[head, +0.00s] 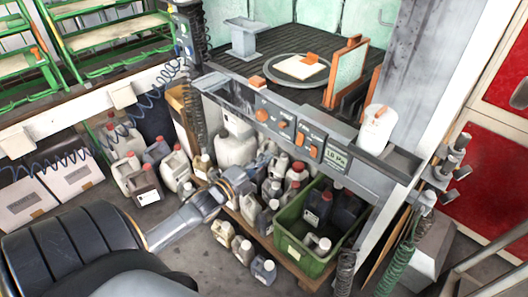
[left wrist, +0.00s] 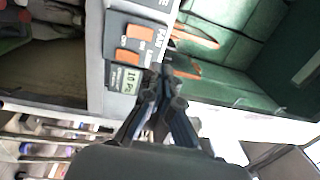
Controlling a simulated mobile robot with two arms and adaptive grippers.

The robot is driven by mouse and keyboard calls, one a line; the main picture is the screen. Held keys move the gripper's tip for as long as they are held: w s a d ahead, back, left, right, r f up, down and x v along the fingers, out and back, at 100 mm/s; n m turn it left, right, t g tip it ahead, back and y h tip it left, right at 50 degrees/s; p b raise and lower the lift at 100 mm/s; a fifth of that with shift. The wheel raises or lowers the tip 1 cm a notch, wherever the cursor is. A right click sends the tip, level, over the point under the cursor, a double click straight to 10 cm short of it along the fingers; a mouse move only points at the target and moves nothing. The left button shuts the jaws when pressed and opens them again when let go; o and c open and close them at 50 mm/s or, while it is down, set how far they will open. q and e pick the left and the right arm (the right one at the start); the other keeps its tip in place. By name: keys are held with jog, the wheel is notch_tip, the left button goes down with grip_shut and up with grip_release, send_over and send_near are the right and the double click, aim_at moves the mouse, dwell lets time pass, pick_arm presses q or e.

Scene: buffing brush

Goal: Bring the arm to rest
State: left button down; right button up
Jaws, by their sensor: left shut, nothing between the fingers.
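My left arm (head: 190,218) comes in from the lower left of the head view and reaches up and right. My left gripper (head: 264,160) is at its end, in front of the lower edge of the grey control panel (head: 258,112). In the left wrist view the fingers of the left gripper (left wrist: 167,74) are together, with nothing held between them. The panel's display (left wrist: 126,79) and orange buttons lie just left of the fingertips in that view. Whether the fingers touch the panel cannot be told. My right gripper is in neither view.
Several canisters and bottles (head: 235,150) stand below the panel. A green crate (head: 300,258) with dark canisters is to the right. A white container (head: 377,130) stands on the cabinet's right end. A round turntable (head: 280,70) lies inside. Green racks (head: 105,35) are at the upper left.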

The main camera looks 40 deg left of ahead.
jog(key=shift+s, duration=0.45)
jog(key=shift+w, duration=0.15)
